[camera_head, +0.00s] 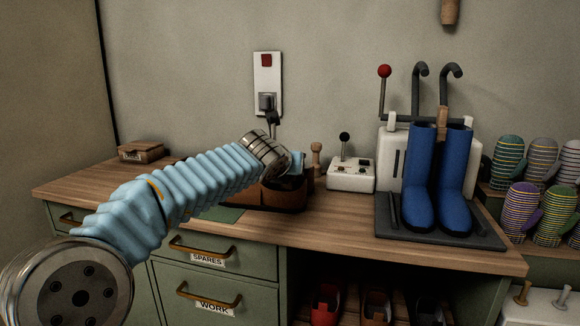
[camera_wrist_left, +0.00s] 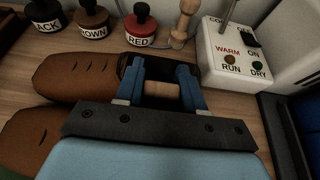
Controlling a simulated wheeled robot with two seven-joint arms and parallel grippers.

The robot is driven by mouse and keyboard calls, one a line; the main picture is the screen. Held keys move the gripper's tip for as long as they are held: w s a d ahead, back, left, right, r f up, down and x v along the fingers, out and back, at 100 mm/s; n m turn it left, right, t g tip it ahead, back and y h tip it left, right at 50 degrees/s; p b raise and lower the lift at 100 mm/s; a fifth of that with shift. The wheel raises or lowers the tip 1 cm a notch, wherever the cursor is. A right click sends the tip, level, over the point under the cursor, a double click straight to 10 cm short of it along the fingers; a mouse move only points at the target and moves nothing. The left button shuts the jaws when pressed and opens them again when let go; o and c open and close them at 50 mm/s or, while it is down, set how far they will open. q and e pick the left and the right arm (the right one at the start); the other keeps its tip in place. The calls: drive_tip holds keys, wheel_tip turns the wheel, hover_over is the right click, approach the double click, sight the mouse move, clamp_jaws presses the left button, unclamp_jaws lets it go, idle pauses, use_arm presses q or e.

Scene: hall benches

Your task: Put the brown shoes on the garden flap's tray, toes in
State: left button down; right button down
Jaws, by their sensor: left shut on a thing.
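The brown shoes (camera_wrist_left: 75,77) lie side by side on the wooden bench in the left wrist view, toes to the left. In the head view, their dark brown heel end (camera_head: 285,195) shows just past my left gripper, with the rest behind my arm. My left gripper (camera_wrist_left: 162,88) is at the heel end, its blue fingers shut on a short wooden handle between them. In the head view the left gripper (camera_head: 297,165) is partly hidden by its wrist. My right gripper is not in view. I cannot make out a garden flap or its tray.
Blue boots (camera_head: 438,185) stand on a dark tray (camera_head: 470,235) at the right. A white control box (camera_head: 351,175) stands between them and the shoes. Lettered pots, one reading RED (camera_wrist_left: 140,27), stand behind the shoes. The bench front (camera_head: 360,245) is clear.

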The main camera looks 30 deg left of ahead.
use_arm(q)
drive_tip(key=c, duration=0.7)
unclamp_jaws()
